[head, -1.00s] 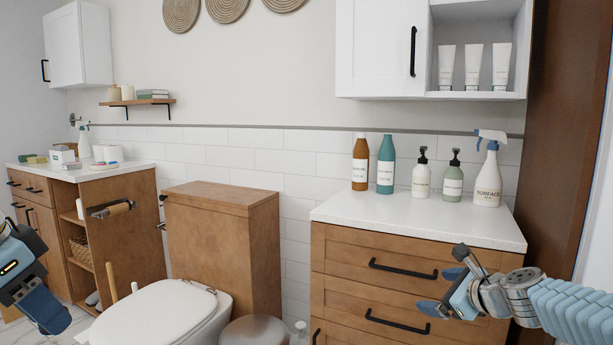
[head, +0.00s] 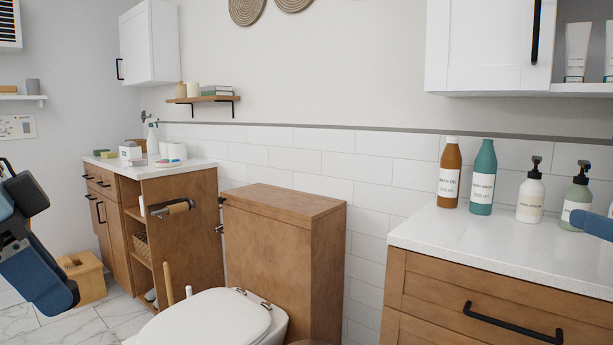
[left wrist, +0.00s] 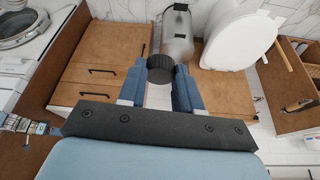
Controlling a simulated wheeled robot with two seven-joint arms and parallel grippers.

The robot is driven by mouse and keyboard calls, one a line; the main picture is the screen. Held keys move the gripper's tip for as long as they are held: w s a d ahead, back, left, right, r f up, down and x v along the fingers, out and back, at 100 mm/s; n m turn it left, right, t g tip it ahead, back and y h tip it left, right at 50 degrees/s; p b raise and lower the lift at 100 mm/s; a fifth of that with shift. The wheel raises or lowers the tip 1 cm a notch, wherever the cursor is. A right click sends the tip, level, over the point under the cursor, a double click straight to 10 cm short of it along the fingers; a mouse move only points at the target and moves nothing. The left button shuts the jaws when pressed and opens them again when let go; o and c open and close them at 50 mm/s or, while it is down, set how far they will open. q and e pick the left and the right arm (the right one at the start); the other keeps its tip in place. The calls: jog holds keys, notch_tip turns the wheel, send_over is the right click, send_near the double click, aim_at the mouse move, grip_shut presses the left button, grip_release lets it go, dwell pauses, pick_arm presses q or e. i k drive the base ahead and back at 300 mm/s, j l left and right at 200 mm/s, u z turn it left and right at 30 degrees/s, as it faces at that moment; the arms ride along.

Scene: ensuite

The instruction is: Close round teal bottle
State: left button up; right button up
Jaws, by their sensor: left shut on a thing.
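The round teal bottle (head: 483,178) stands upright on the white counter (head: 450,235) at the right of the head view, just right of an amber bottle (head: 450,172). I cannot tell whether its neck is bare. My left gripper (left wrist: 162,78) is shut on a dark ribbed round cap (left wrist: 160,66), held between its blue fingertips. In the head view the left gripper (head: 40,245) is at the left edge, far from the bottle, and the cap does not show there. Only a blue tip of my right gripper (head: 592,222) shows at the right edge, in front of the counter; its opening is hidden.
A pump bottle (head: 531,197) and a green pump bottle (head: 578,200) stand right of the teal bottle. A white cabinet (head: 485,45) hangs above. The toilet (head: 205,318) and its wooden box (head: 285,255) stand left of the drawers. A metal bin (left wrist: 178,35) stands below the left gripper.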

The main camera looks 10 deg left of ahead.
aim_at(485, 163)
jog(key=i, duration=0.95)
